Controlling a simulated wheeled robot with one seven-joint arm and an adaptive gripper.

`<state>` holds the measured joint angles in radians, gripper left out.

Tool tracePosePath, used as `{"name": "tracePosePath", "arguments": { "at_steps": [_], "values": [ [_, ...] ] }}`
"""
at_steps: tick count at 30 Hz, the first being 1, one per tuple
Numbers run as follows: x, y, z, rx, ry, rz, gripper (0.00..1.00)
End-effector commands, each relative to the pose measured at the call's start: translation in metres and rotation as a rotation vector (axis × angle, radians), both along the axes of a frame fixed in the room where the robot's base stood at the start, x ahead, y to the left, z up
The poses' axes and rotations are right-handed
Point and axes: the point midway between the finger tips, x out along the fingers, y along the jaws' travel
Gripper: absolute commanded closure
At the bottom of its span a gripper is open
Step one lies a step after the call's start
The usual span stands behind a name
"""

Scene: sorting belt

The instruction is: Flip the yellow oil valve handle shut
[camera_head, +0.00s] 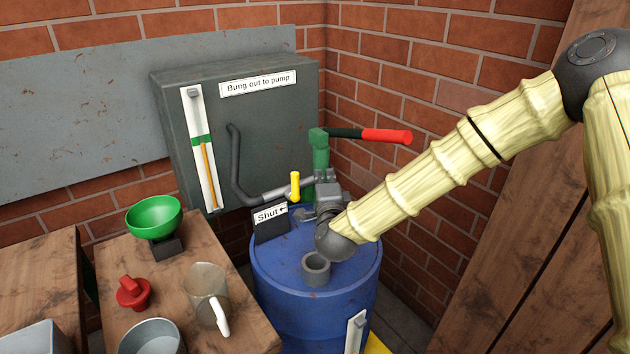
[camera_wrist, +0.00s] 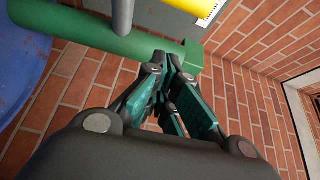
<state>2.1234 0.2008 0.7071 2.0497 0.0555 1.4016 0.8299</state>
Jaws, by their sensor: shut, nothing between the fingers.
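The yellow valve handle (camera_head: 295,185) stands upright on the grey pipe, just behind the black "Shut" sign (camera_head: 270,218), whose arrow points left. A yellow piece (camera_wrist: 195,5), likely the handle, is cut off at the top edge of the wrist view. My gripper (camera_head: 325,176) is over the blue drum, right of the handle and apart from it, close to the green pump (camera_head: 320,150). In the wrist view my gripper (camera_wrist: 167,68) has its fingers together and empty, by the green pump body (camera_wrist: 120,42). My wrist hides part of the drum top.
The blue drum (camera_head: 300,300) has an open grey bung hole (camera_head: 316,268). The red-tipped pump lever (camera_head: 385,136) reaches right. A grey cabinet (camera_head: 265,130) stands behind. A bench at left holds a green funnel (camera_head: 154,217), a red bung (camera_head: 133,292) and a jug (camera_head: 207,293).

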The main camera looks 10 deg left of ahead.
Motion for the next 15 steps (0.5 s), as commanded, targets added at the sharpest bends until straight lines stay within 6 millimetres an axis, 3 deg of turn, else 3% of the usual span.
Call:
{"name": "tracePosePath", "arguments": {
  "at_steps": [9, 15],
  "values": [
    [-0.059, -0.011, 0.000, 0.000, 0.001, 0.002, 1.00],
    [-0.086, -0.016, 0.000, 0.000, 0.001, 0.001, 1.00]
  ]
}}
